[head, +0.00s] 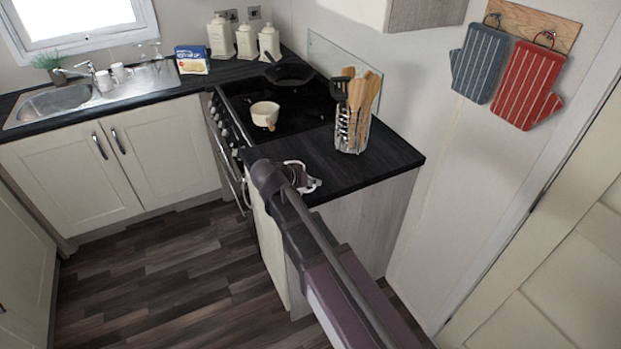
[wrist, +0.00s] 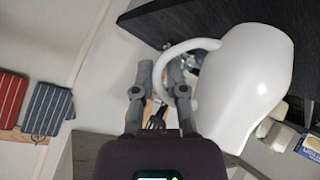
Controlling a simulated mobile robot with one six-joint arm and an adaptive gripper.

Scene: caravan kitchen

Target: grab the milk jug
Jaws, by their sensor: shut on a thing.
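The milk jug (wrist: 247,85) is smooth, white and rounded, and fills the right of the wrist view. Its curved handle passes between the fingers of my gripper (wrist: 160,78), which is shut on it. The jug's body lies to the right of the fingers in that view. In the head view my gripper (head: 301,180) is at the near edge of the dark counter. My arm hides most of the jug there, and only small white parts show around the gripper. I cannot tell whether the jug touches the counter.
A cream pan (head: 264,114) and a dark frying pan (head: 290,74) sit on the black hob. A utensil holder (head: 351,132) with wooden spoons stands close behind my gripper on the dark counter (head: 385,160). Oven mitts (head: 527,85) hang on the right wall. The floor at left is clear.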

